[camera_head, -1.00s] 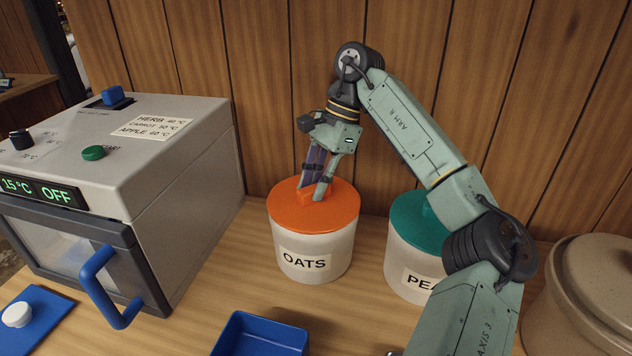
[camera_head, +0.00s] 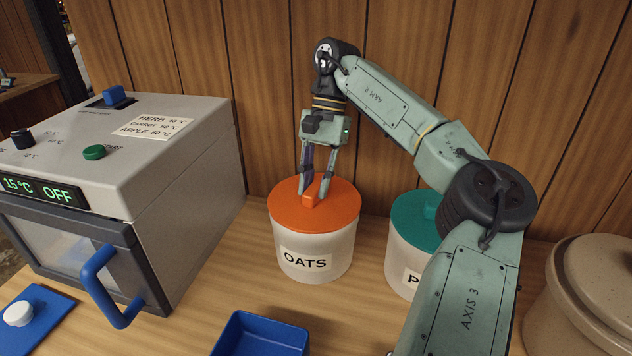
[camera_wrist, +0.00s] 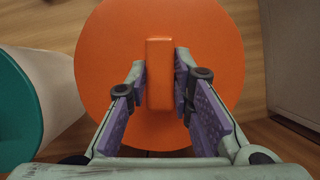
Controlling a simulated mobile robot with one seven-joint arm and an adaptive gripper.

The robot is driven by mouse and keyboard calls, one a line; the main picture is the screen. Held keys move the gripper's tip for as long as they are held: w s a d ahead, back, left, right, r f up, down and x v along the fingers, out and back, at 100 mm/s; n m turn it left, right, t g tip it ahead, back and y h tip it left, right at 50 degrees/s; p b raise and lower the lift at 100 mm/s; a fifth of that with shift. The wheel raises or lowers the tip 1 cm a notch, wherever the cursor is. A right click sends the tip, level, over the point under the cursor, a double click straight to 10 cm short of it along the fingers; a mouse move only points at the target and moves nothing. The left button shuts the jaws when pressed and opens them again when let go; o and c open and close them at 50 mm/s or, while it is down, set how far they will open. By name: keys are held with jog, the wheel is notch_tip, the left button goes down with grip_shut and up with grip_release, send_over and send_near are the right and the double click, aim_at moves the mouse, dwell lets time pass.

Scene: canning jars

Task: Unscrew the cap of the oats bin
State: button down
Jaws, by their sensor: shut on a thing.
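The oats bin (camera_head: 312,264) is a whitish tub labelled OATS, standing on the wooden counter. Its orange cap (camera_head: 342,210) sits level on top and also fills much of the wrist view (camera_wrist: 110,60). A raised orange bar handle (camera_wrist: 159,75) stands across the cap's middle. My gripper (camera_head: 314,198) reaches down from above and is shut on this handle, with one finger on each side. In the wrist view my gripper's fingertips (camera_wrist: 160,75) press the handle's two long sides. I cannot tell whether the thread is loose.
A second tub with a teal lid (camera_head: 412,222) stands close on the right, partly behind my arm. A grey machine (camera_head: 185,200) with a blue handle (camera_head: 97,285) stands left. A blue tray (camera_head: 235,330) lies in front. A brown crock (camera_head: 590,285) is far right.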

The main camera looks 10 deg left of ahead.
jog(key=shift+f+n+h, duration=0.1)
jog(key=shift+n+h, duration=0.5)
jog(key=shift+n, duration=0.7)
jog(key=shift+a, duration=0.1)
jog(key=n+h, duration=0.1)
jog(key=n, duration=0.3)
jog(key=shift+s+n+h, duration=0.1)
jog(key=shift+n+h, duration=0.2)
jog(key=shift+h, duration=0.1)
jog(key=c, duration=1.3)
grip_release()
jog(key=shift+a, duration=0.1)
